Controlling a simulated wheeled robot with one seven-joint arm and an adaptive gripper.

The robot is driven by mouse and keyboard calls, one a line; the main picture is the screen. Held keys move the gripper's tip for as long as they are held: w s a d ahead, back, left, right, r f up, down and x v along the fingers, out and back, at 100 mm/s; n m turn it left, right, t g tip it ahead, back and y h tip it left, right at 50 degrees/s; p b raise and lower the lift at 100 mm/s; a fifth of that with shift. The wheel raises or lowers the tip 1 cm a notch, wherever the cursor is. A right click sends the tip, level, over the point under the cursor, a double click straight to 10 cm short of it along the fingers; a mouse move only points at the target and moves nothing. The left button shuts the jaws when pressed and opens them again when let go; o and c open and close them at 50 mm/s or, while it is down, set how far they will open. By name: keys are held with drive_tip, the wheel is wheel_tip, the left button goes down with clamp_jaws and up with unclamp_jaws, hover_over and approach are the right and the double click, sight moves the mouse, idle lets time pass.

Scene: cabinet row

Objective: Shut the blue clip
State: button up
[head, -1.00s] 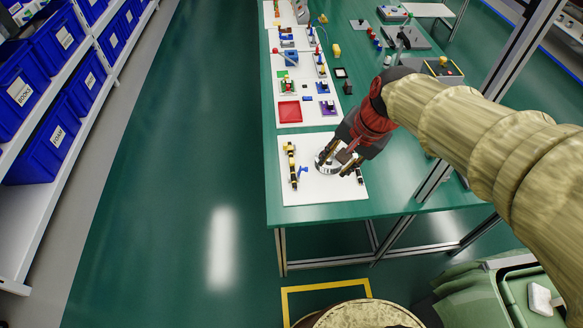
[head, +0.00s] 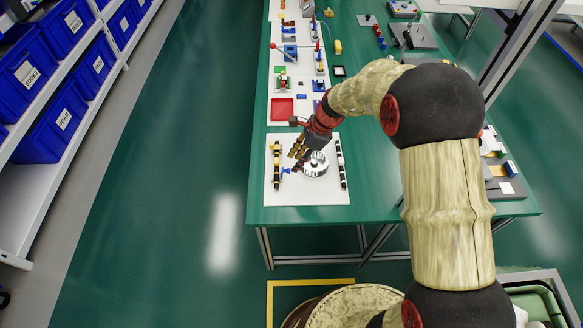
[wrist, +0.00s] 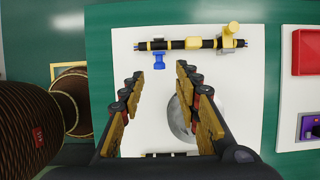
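The blue clip (head: 286,170) is small and sits at the black cable (head: 277,165) on the left of the near white board. In the wrist view the blue clip (wrist: 158,60) sticks out from the cable (wrist: 190,44) toward my gripper. Yellow clips sit on the cable on both sides of it. My gripper (wrist: 159,72) is open and empty, with its two fingers spread to either side of the blue clip's line. The clip shows just beyond the fingertips, seemingly apart from them. In the head view my gripper (head: 297,163) hangs just right of the clip.
A round grey-and-white disc (head: 316,163) lies on the white board (head: 310,195) beside my gripper. A second black cable (head: 342,165) runs along the board's right side. A red tray (head: 281,109) and several small fixtures stand farther back on the green table.

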drive_tip(key=b+x, duration=0.1)
drive_tip(key=x, duration=0.4)
drive_tip(key=shift+r, duration=0.1)
drive_tip(key=shift+c, duration=0.6)
clamp_jaws()
